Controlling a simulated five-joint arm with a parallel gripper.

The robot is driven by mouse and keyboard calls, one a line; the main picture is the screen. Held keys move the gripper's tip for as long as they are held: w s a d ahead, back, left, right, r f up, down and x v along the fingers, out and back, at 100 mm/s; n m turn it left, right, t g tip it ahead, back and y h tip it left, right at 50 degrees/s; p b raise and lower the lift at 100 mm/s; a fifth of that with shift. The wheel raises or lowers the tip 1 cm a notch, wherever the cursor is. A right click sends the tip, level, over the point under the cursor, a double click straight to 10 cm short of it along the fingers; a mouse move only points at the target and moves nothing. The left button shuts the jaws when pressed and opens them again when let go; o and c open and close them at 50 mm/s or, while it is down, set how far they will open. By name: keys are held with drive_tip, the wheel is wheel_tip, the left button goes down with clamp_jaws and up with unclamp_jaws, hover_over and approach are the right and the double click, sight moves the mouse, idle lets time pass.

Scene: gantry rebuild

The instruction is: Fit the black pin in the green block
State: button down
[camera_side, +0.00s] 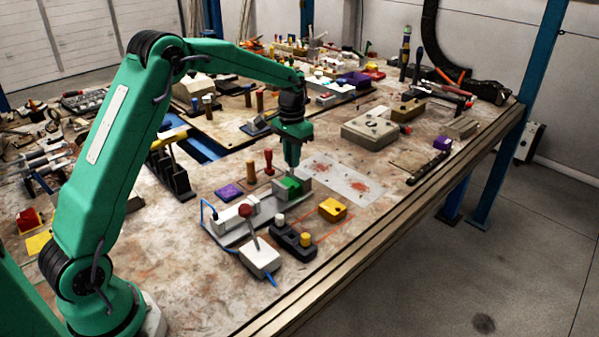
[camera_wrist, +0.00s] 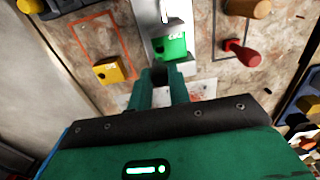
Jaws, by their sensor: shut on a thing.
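The green block (camera_side: 286,188) sits at the far right end of a grey fixture (camera_side: 238,232) on the bench. It also shows in the wrist view (camera_wrist: 171,47), just beyond my fingertips. My gripper (camera_side: 292,165) points down just above the block. In the wrist view my gripper (camera_wrist: 161,82) has its fingers close together around a small dark thing (camera_wrist: 158,75), which looks like the black pin. The pin is mostly hidden by the fingers, and in the side view I cannot make it out. I cannot tell whether its tip touches the block.
A yellow block (camera_side: 332,209) lies right of the fixture. A dark holder with pegs (camera_side: 292,240) and a white box with a lever (camera_side: 260,257) stand in front.

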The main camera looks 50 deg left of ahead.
sight(292, 174)
drive_tip(key=shift+f, duration=2.85)
drive_tip(key=c, duration=1.2)
unclamp_jaws()
drive_tip(key=shift+c, duration=0.2)
drive_tip(key=shift+r, duration=0.1)
drive_tip(key=shift+r, duration=3.8)
